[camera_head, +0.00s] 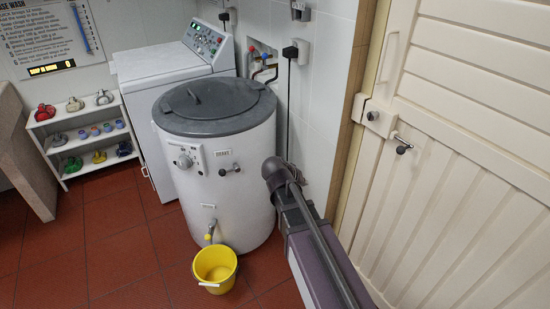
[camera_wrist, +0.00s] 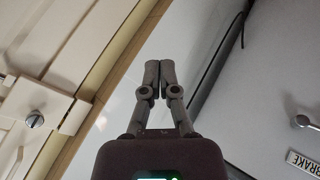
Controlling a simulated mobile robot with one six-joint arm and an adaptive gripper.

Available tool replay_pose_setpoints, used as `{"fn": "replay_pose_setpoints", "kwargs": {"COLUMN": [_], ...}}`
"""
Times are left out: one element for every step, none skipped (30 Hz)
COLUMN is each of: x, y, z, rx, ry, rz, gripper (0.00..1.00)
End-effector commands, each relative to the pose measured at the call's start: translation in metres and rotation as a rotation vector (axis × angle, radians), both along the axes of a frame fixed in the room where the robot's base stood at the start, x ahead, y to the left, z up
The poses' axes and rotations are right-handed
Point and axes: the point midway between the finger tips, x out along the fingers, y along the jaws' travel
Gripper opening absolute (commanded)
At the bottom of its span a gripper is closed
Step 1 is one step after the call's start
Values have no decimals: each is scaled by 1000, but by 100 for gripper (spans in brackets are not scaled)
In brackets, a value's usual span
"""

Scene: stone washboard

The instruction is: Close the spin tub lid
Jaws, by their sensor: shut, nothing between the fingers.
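The spin tub (camera_head: 225,210) is a white upright drum in the middle of the head view. Its round dark grey lid (camera_head: 225,105) lies flat over the top, with a small bar handle on it. I see no clear gap at the rim. My gripper (camera_wrist: 159,75) shows in the wrist view with its two fingers together, shut and empty. My arm stands to the right of the tub in the head view, with the fingers hidden there. The wrist view shows the tub's white side and a "BRAKE" label (camera_wrist: 304,162) at the right, apart from the fingers.
A yellow bucket (camera_head: 215,270) stands under the tub's tap. A white washing machine (camera_head: 165,75) is behind left. A low shelf (camera_head: 75,145) holds small items. A cream door (camera_head: 470,150) and tiled wall close in the right. Red floor at front left is clear.

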Motion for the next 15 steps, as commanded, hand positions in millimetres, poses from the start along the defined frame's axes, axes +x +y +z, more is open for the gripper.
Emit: {"fn": "replay_pose_setpoints", "kwargs": {"x": [-18,-27,-38,-47,-55,-67,-75,-83,-94,-101,-108,-116,-121,-126,-132], "y": [-12,-16,-22,-25,-28,-31,-33,-34,-36,-36,-36,-36,-36,-35,-35], "z": [-8,-13,-19,-24,-28,-33,-36,-39,-42,-44,-46,-48,-49,-50,-50], "rx": [45,74,114,144,176,218,250,282,323,355,383,420,446,469,498], "ry": [52,85,127,158,189,228,256,284,317,341,362,387,404,420,437], "rz": [-20,-29,-37,-42,-46,-49,-51,-49,-48,-46,-41,-37,-32,-27,-21], "gripper": [0,0,0,0,0,0,0,0,0,0,0,0,0,0,0]}}
